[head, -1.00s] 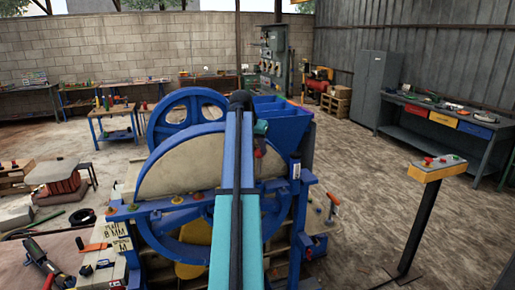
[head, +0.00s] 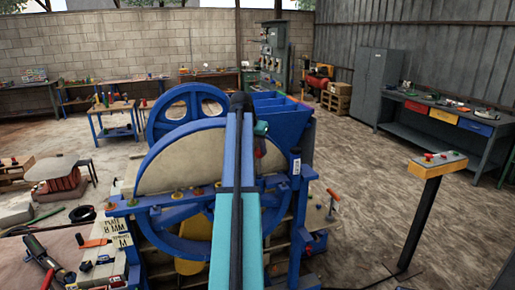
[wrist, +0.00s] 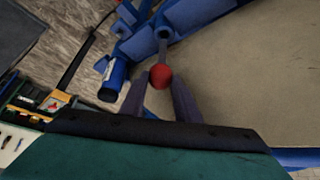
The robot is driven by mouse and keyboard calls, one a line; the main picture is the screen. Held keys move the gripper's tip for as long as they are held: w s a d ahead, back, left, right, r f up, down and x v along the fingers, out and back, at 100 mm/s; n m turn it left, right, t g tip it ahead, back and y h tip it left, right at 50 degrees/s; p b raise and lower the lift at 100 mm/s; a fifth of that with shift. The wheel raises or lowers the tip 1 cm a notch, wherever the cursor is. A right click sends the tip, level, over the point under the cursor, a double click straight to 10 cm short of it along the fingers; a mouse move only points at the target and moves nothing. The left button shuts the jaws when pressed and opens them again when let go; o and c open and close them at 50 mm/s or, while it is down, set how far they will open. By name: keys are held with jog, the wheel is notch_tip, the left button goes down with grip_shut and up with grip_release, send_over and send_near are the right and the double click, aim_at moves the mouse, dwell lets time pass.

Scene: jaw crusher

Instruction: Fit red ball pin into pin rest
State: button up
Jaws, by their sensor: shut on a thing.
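My gripper (wrist: 160,82) is shut on the red ball pin (wrist: 160,76), with its red ball between the two fingertips in the wrist view. A grey-blue shank runs from the ball away from the fingers towards a blue bar with a round dark end. I cannot tell whether the shank touches that bar. In the head view a small dark red spot (head: 260,147) shows below the teal part of my wrist, beside the crusher's blue hopper; the fingers are too small to make out there. I cannot make out the pin rest for certain in either view.
The blue crusher (head: 283,125) with its flywheels stands close around my arm. A dark blue cylinder (wrist: 114,80) is left of the fingers in the wrist view. A control pedestal (head: 437,166) stands at right, with open floor between.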

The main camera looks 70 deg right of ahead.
aim_at(259, 170)
jog(key=shift+f+b, duration=1.8)
jog(key=shift+f, duration=2.75)
dwell(0.9)
jog(key=o, duration=1.2)
jog(key=shift+a+r, duration=0.1)
jog(key=shift+b+v, duration=2.05)
jog(key=shift+v, duration=4.75)
jog(key=shift+s, duration=0.1)
